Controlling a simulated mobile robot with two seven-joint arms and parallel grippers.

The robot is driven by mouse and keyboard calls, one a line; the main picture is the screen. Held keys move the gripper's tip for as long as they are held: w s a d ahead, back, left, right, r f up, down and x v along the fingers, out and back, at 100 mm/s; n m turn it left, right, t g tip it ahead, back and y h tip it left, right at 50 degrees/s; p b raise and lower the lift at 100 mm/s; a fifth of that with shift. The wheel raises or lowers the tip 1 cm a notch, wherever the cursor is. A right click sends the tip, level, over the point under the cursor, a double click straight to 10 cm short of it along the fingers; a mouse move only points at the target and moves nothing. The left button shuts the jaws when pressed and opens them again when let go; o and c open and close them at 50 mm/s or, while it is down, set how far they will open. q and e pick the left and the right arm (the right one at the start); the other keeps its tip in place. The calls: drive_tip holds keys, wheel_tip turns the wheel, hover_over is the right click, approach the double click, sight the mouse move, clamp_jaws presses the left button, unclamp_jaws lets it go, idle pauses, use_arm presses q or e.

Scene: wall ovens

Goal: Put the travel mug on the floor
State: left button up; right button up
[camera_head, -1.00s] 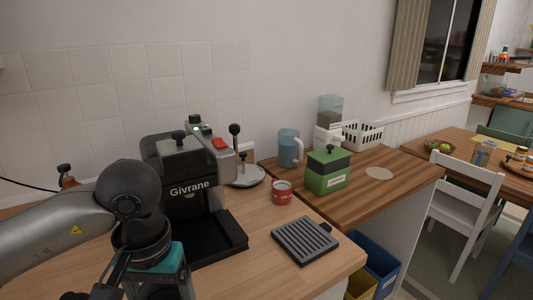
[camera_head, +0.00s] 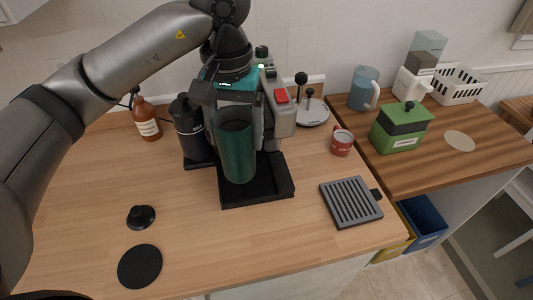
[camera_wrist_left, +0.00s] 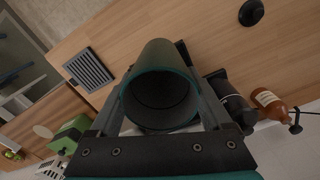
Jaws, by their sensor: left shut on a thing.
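The travel mug (camera_head: 237,158) is a dark green, open-topped cylinder in front of the coffee machine (camera_head: 280,112). It stands nearly upright over the machine's black drip tray (camera_head: 262,190); I cannot tell whether its base touches. My left gripper (camera_head: 236,112) points down from above and is shut on the mug's upper part. In the left wrist view the mug (camera_wrist_left: 158,60) sits between the two fingers, its open mouth facing the camera. The gripper and mug hide much of the machine. The floor (camera_head: 345,278) shows past the counter's front edge. My right gripper is not in view.
A black bottle (camera_head: 189,130) stands close left of the mug, and a brown bottle (camera_head: 146,118) farther left. Blue (camera_head: 425,222) and yellow (camera_head: 395,240) bins stand below. The front left counter is mostly clear.

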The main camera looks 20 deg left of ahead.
use_arm(q)
drive_tip(key=shift+w+r, duration=0.2)
drive_tip(key=shift+r, duration=0.1)
drive_tip(key=shift+f, duration=0.2)
wheel_tip(320, 180, down, 19)
drive_tip(key=shift+f, duration=0.2)
drive_tip(key=shift+f, duration=0.15)
drive_tip(key=o, duration=1.5)
